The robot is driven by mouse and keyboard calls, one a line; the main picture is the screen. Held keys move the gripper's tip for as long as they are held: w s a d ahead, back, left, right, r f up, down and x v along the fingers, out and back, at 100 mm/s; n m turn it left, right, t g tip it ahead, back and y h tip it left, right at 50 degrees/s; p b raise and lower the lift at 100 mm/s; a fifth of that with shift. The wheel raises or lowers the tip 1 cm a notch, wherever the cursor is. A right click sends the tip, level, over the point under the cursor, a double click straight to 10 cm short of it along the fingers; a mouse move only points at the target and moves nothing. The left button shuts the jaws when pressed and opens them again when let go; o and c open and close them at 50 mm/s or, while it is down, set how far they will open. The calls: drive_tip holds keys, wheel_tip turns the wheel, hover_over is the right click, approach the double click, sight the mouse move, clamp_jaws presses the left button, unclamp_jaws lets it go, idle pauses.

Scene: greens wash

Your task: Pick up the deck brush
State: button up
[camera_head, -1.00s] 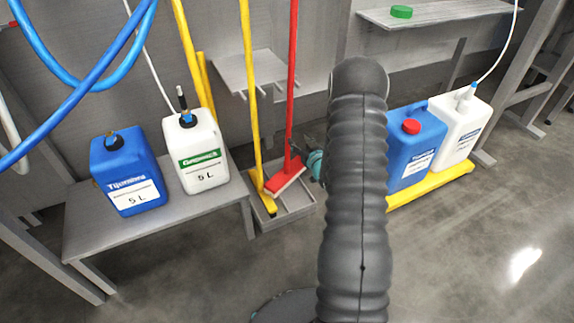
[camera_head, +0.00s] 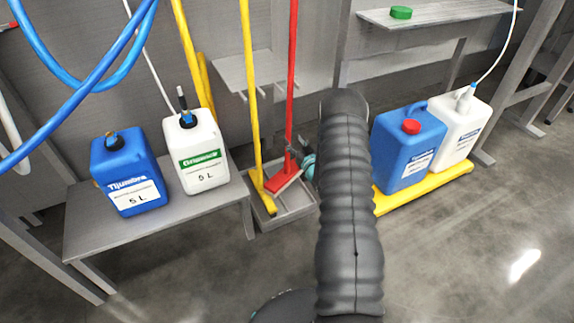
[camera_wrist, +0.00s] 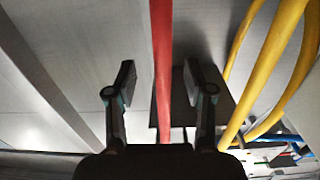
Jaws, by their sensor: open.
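The red deck brush (camera_head: 292,75) stands upright, its long handle rising past the wall shelf and its red head with pale bristles resting in a grey floor tray (camera_head: 285,217). In the wrist view its red handle (camera_wrist: 162,50) runs between the two fingers of my gripper (camera_wrist: 160,82), with a gap on both sides. My gripper (camera_head: 295,150) is open beside the lower handle in the head view, partly hidden behind my arm.
A yellow-handled tool (camera_head: 252,100) stands close left of the brush in the same tray. A bench (camera_head: 90,240) with a blue and a white canister is at left. More canisters stand on a yellow base (camera_head: 425,190) at right. A small slotted shelf (camera_head: 230,72) is behind the handles.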

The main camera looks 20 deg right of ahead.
sight(290, 136)
drive_tip(key=shift+w+a+f, duration=0.1)
drive_tip(key=shift+w, duration=1.25)
drive_tip(key=shift+w+a+f, duration=0.1)
drive_tip(key=shift+w, duration=1.25)
clamp_jaws()
drive_tip(key=shift+r, duration=0.15)
